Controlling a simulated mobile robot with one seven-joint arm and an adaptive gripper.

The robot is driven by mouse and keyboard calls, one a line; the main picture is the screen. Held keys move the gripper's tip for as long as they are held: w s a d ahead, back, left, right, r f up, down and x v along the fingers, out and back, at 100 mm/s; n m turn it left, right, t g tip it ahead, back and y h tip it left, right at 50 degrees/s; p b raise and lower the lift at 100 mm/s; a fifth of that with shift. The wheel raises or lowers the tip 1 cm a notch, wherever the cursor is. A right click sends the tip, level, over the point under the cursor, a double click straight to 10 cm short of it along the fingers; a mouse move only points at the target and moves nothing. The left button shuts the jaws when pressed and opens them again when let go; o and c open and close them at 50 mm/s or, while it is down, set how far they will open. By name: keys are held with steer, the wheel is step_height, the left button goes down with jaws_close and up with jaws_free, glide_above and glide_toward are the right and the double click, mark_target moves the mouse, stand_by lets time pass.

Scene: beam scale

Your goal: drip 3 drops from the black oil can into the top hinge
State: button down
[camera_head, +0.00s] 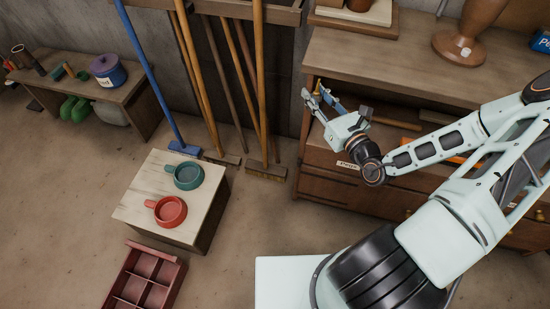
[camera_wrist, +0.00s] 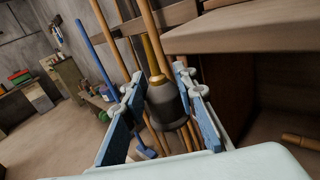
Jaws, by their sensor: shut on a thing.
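My gripper (camera_head: 319,101) is in front of the left end of the wooden workbench, above the floor. In the wrist view its two blue-padded fingers (camera_wrist: 160,86) are shut on the black oil can (camera_wrist: 166,104), a dark grey-black body with a narrowing top. A thin brass-coloured spout seems to rise from the can, against the broom handles behind. In the head view the can is small and mostly hidden by the fingers. I cannot make out a hinge in either view.
The workbench (camera_head: 420,50) with drawers stands close to my gripper. Several brooms (camera_head: 262,100) lean on the wall behind. A low table (camera_head: 150,185) holds a teal mug (camera_head: 187,175) and a red mug (camera_head: 170,211). A red divided tray (camera_head: 133,278) lies in front. The middle floor is free.

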steer(key=w+a+f+m+h+b, duration=0.1)
steer(key=w+a+f+b, duration=0.2)
steer(key=f, duration=0.7)
steer(key=w+a+f+m+b, duration=0.1)
steer(key=w+f+b, duration=0.3)
steer(key=f, duration=0.5)
steer(key=m+t+h+b, duration=0.1)
steer(key=m+h+b, duration=0.15)
steer(key=b, duration=0.65)
glide_above(299, 163)
steer(key=s+a, duration=0.2)
steer(key=a, duration=0.7)
step_height(299, 163, down, 20)
steer(key=w+d+f+m+b, duration=0.1)
steer(key=d+f+m+b, duration=0.3)
steer(key=f+m+b, duration=0.3)
steer(key=f+b, duration=0.1)
steer(key=b, duration=0.2)
steer(key=shift+w+d, duration=0.3)
steer(key=shift+w, duration=0.05)
steer(key=shift+d+f+b, duration=0.25)
steer(key=shift+b, duration=0.05)
